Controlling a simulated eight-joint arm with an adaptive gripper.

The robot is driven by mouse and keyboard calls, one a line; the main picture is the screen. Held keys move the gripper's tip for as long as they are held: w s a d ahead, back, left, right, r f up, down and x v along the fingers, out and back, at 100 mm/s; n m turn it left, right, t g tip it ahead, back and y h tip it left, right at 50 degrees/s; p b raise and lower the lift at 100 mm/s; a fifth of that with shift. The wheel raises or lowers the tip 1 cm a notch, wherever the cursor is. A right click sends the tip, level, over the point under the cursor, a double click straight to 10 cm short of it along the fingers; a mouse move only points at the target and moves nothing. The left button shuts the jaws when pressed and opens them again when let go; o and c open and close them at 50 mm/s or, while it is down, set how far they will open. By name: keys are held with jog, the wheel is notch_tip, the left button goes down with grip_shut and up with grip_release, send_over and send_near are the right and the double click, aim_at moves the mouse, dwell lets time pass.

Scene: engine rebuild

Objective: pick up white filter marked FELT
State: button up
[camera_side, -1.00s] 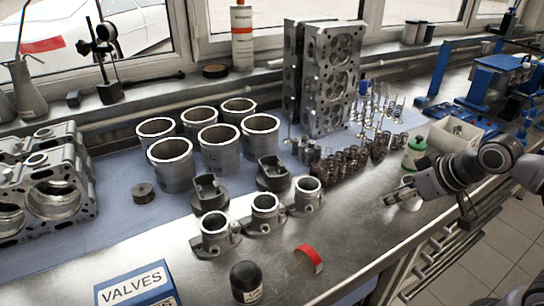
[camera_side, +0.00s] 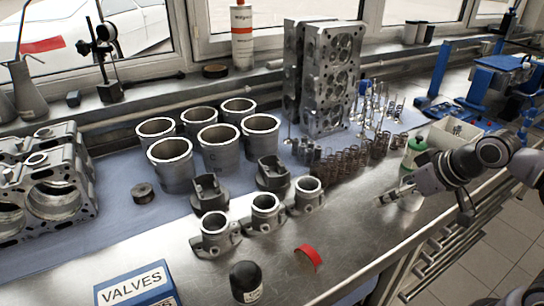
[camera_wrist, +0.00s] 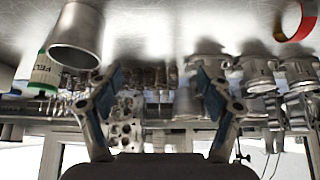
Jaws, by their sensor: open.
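The white filter marked FELT (camera_side: 414,152), a small canister with a green band, stands on the bench behind my gripper in the side view. In the wrist view the filter (camera_wrist: 44,70) is at the left, upside down in the picture, partly hidden by a metal cup (camera_wrist: 78,32). My gripper (camera_side: 383,199) is low over the bench, in front of the filter and apart from it. In the wrist view my gripper (camera_wrist: 157,82) has its two fingers spread with nothing held between them; the filter lies outside them, to the left.
The metal cup (camera_side: 411,202) stands close to my gripper. Several springs (camera_side: 345,163) and valves (camera_side: 372,105) stand left of the filter, and a white box (camera_side: 455,132) behind it. A red ring (camera_side: 308,256) and black canister (camera_side: 246,280) are nearer the front.

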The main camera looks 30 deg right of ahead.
jog(key=w+d+r+m+g+h, duration=0.2)
jog(key=w+d+r+m, duration=0.2)
jog(key=w+d+m, duration=0.4)
jog(key=m+g+h, duration=0.2)
jog(key=m+g, duration=0.2)
jog(key=m, duration=0.3)
send_over(415, 143)
jog(key=a, duration=0.2)
jog(key=shift+s+a+f, duration=0.15)
jog(key=shift+s+f, duration=0.05)
jog(key=shift+f, duration=0.6)
jog(key=shift+d+f, duration=0.25)
jog(key=x, duration=0.5)
jog(key=shift+s+x, duration=0.15)
jog(key=shift+x, duration=1.15)
jog(key=shift+s+x, duration=0.2)
jog(key=shift+x, duration=1.15)
jog(key=shift+d, duration=0.15)
jog(key=c, duration=1.4)
